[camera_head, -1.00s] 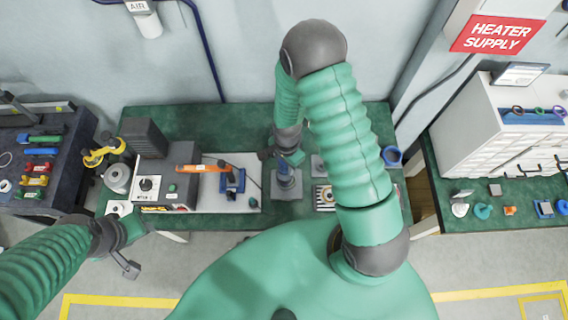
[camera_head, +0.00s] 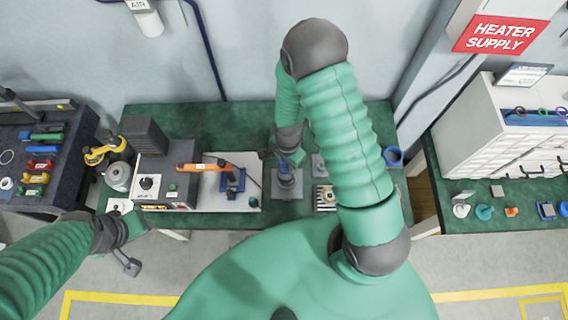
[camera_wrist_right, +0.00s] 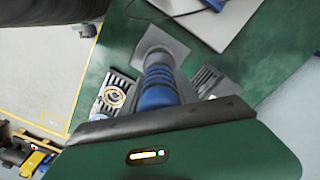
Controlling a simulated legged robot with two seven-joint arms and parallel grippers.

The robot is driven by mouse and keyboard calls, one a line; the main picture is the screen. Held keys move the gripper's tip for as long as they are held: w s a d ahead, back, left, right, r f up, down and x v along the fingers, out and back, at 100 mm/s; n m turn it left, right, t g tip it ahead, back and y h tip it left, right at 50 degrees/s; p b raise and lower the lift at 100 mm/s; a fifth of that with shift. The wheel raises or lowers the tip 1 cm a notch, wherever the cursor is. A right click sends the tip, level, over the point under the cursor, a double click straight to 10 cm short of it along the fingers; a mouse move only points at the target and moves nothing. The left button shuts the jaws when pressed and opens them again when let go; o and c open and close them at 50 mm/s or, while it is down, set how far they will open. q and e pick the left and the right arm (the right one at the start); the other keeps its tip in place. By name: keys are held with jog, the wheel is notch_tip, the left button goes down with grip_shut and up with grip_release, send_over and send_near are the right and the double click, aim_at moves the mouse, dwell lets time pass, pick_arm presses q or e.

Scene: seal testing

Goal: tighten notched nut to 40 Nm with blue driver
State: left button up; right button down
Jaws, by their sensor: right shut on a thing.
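My right gripper (camera_head: 287,157) is shut on the blue driver (camera_wrist_right: 158,84), over the middle of the green bench. The driver points down toward a grey square plate (camera_head: 287,190); the plate also shows in the wrist view (camera_wrist_right: 178,43). I cannot make out the notched nut; the driver and gripper cover the spot below. I cannot tell whether the driver tip touches anything. My left gripper (camera_head: 130,264) hangs in front of the bench at the left, away from the driver, and its jaws are too small to read.
A grey control box (camera_head: 172,172) and a white board with a blue fixture (camera_head: 232,182) stand left of the driver. A striped block with a ring (camera_head: 325,198) lies right of it. A blue ring (camera_head: 393,157) lies farther right. A tool table (camera_head: 60,180) stands at far left.

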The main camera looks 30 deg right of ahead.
jog(key=shift+d, duration=0.2)
jog(key=shift+a+r, duration=0.15)
jog(key=shift+a, duration=0.05)
jog(key=shift+d, duration=0.95)
pick_arm(q)
jog(key=shift+a, duration=0.1)
jog(key=shift+a, duration=0.1)
pick_arm(e)
jog(key=shift+a, duration=0.15)
pick_arm(q)
jog(key=shift+a+f, duration=0.1)
jog(key=shift+a, duration=0.2)
pick_arm(e)
jog(key=shift+a, duration=0.3)
pick_arm(q)
jog(key=shift+d, duration=0.25)
pick_arm(e)
jog(key=shift+a, duration=0.1)
pick_arm(q)
jog(key=shift+a, duration=0.15)
pick_arm(e)
jog(key=shift+a, duration=0.15)
